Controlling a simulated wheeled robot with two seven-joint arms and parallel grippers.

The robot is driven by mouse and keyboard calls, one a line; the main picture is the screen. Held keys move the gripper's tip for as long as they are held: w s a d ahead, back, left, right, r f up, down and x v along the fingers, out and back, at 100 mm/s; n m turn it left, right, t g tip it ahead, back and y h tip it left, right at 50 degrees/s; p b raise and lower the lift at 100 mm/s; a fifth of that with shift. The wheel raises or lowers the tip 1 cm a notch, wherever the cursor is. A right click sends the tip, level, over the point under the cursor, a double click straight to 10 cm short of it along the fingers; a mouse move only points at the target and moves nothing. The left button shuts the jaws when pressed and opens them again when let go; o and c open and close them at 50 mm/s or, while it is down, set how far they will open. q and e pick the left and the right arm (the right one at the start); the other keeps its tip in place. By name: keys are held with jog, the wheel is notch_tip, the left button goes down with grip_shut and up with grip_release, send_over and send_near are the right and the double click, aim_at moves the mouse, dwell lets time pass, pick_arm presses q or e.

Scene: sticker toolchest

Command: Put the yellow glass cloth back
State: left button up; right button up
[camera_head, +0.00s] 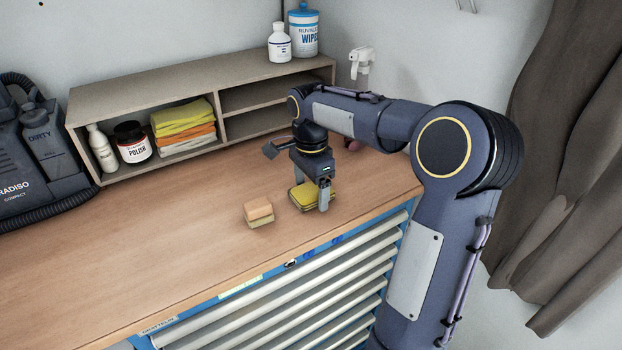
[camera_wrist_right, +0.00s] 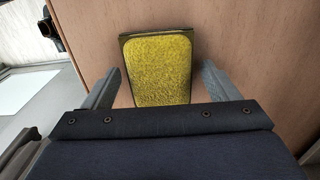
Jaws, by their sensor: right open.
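A folded yellow cloth (camera_head: 300,193) with a dark edge lies flat on the wooden worktop. I take it for the yellow glass cloth. My right gripper (camera_head: 314,200) is above it, pointing down and partly hiding it. In the right wrist view the yellow cloth (camera_wrist_right: 157,62) lies between the two fingers of the right gripper (camera_wrist_right: 161,70), with a gap on each side. The fingers are open and hold nothing. A stack of folded cloths (camera_head: 184,125), yellow, orange and white, sits in the left compartment of the shelf (camera_head: 190,82). My left gripper is out of view.
An orange-topped sponge (camera_head: 258,212) is just left of the yellow cloth. A polish jar (camera_head: 133,143) and white bottle (camera_head: 101,147) share the stack's compartment. The right compartments look empty. A wipes tub (camera_head: 303,33) and bottle (camera_head: 279,43) stand on top. The worktop's left front is clear.

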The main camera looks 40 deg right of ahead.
aim_at(311, 190)
notch_tip(311, 190, up, 10)
jog(key=r, duration=0.1)
jog(key=s+a+f+n+t+y, duration=0.2)
jog(key=s+a+f+n, duration=0.4)
jog(key=s+a+n, duration=0.2)
jog(key=s+a+f+n+t+y, duration=0.1)
jog(key=s+a+f+n+t, duration=0.2)
jog(key=s, duration=1)
jog(key=a+f+n, duration=0.2)
jog(key=a+n, duration=0.3)
jog(key=n, duration=0.1)
jog(key=shift+a+f+n+t+y, duration=0.3)
jog(key=shift+f+y, duration=0.1)
jog(key=shift+c, duration=0.2)
